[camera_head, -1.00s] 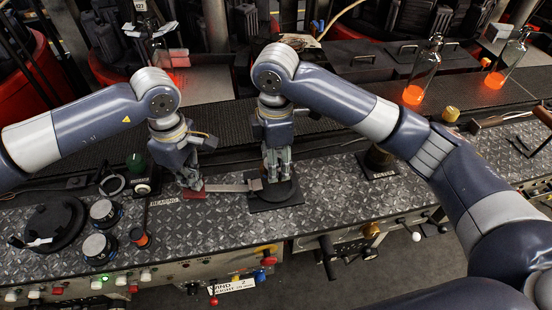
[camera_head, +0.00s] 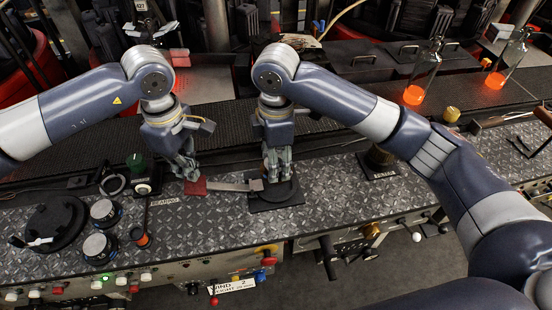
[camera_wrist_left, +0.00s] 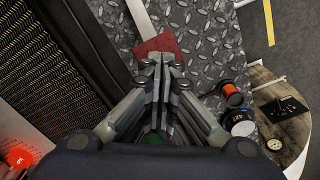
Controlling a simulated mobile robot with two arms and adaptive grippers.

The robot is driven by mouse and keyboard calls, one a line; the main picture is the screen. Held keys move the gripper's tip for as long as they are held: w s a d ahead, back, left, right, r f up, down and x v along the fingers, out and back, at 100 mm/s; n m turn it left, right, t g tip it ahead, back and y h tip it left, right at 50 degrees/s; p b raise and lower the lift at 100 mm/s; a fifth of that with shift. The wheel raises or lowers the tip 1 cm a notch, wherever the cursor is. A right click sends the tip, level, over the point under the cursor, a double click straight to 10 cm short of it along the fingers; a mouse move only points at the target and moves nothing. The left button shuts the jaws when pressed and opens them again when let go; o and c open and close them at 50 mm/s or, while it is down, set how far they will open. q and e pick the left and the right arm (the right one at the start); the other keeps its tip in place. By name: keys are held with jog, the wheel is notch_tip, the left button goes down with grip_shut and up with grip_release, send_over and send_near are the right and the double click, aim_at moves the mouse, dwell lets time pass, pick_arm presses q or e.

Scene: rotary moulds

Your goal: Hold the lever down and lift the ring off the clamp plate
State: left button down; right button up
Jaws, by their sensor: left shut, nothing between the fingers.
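The lever is a flat grey bar (camera_head: 232,186) with a red pad (camera_head: 196,187) at its left end. It runs right to the black clamp plate (camera_head: 262,204). The pad also shows in the left wrist view (camera_wrist_left: 160,42). My left gripper (camera_head: 190,177) is shut and empty, its tips just behind the pad; contact is unclear. My right gripper (camera_head: 276,176) points down over the dark ring (camera_head: 287,190) on the plate. Its fingers partly hide the ring, and its grip is unclear.
Knobs and a black round dial plate (camera_head: 55,222) stand left of the lever on the metal deck. A dark green-topped knob (camera_head: 137,163) is near my left gripper. Glowing bottles (camera_head: 420,75) stand at the back right. Bare deck (camera_head: 325,195) lies right of the plate.

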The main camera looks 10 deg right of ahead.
pick_arm(q)
jog(key=s+a+r, duration=0.3)
jog(key=a+r, duration=0.1)
jog(key=r, duration=0.1)
dwell(0.6)
dwell(0.4)
